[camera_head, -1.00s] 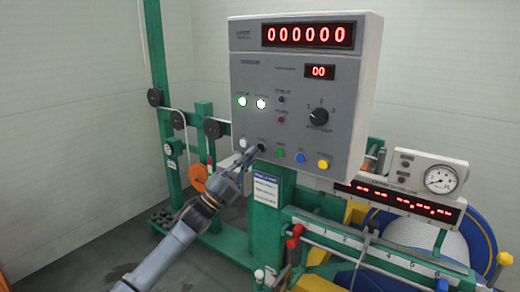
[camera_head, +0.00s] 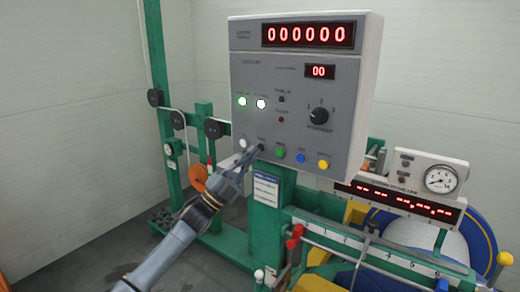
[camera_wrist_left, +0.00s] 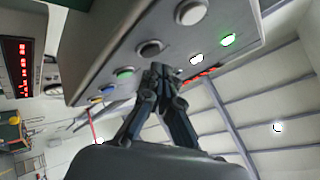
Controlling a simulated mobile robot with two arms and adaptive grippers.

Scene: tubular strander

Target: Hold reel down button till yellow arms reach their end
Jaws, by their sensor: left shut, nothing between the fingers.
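The grey control box (camera_head: 290,90) carries a bottom row of buttons: white (camera_head: 243,143), black (camera_head: 262,146), green (camera_head: 280,153), blue (camera_head: 301,158) and yellow (camera_head: 323,164). Their labels are too small to read. My left gripper (camera_head: 256,152) is shut and empty, its tips at the black button. In the left wrist view the shut fingertips (camera_wrist_left: 160,68) are close by the black button (camera_wrist_left: 150,48); contact cannot be told. Yellow parts (camera_head: 356,211) (camera_head: 504,259) flank the reel (camera_head: 445,243) at lower right; much of them is hidden. My right gripper is not in view.
A ruler bar (camera_head: 390,262) with a red-handled part (camera_head: 295,236) crosses below the box. A gauge panel (camera_head: 425,176) with a red display stands at right. Green posts (camera_head: 204,150) with black pulleys stand at left. Open floor (camera_head: 80,245) lies at lower left.

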